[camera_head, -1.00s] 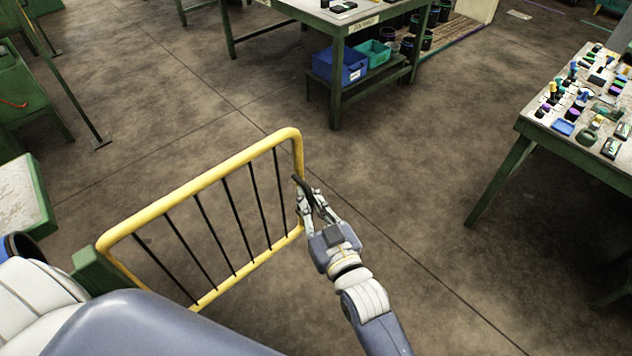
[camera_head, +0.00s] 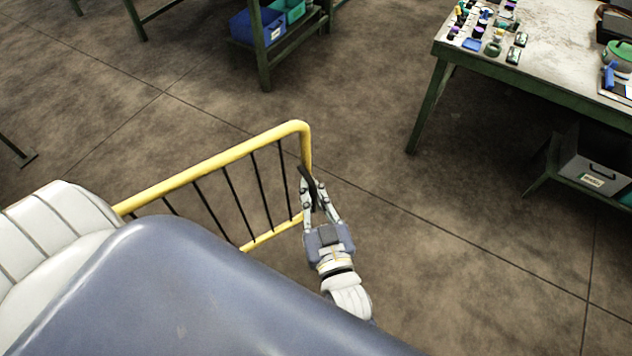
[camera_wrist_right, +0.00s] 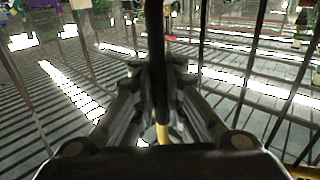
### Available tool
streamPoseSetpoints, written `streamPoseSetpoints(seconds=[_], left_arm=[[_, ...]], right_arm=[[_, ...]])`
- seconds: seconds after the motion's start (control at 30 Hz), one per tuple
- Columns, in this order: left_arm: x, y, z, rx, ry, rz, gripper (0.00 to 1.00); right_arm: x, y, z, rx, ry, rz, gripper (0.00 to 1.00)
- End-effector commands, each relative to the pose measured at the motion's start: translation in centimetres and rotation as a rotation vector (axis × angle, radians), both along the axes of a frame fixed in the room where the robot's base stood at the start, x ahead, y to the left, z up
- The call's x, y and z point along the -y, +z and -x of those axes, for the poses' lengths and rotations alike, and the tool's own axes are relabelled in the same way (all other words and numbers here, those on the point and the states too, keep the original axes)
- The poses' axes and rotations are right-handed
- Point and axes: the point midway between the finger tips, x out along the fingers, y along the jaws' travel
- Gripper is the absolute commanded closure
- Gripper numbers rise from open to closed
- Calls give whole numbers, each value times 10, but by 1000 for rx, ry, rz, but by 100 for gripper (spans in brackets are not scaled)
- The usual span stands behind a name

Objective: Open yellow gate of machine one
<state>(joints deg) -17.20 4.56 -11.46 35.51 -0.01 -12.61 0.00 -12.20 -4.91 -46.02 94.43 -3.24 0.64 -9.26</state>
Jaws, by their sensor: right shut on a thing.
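The yellow gate (camera_head: 215,162) is a tubular frame with thin black bars, standing left of centre in the head view. Its left end is hidden behind my own arm and body. A black handle (camera_head: 306,180) sits at the gate's right upright. My right gripper (camera_head: 313,192) is at that upright, with its fingers shut on the handle. In the right wrist view the dark handle (camera_wrist_right: 156,60) runs vertically between the fingers, and a bit of yellow shows below them. My left gripper is not in view.
A green-legged table (camera_head: 440,75) with small parts stands at the upper right, with a grey bin (camera_head: 592,172) on a low shelf beside it. A blue bin (camera_head: 258,28) is on a rack at the top. The floor right of the gate is clear.

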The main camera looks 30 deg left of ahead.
Motion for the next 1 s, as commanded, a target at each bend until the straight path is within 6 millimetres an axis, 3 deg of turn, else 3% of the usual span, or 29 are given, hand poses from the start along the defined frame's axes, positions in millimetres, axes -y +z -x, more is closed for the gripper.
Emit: streamPoseSetpoints(seconds=[0.4, 0.43, 0.47, 0.83, 1.0], left_arm=[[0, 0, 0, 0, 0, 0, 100], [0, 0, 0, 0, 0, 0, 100], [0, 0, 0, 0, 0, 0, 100], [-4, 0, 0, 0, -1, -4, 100], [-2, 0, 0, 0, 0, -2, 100]], right_arm=[[-2, -1, 3, -2, 3, 2, 100], [-1, -1, 3, -2, 3, 2, 87], [-1, -1, 3, -2, 3, 2, 81], [1, -1, 3, -1, 1, 1, 81], [15, -2, 17, -2, 1, 2, 81]])
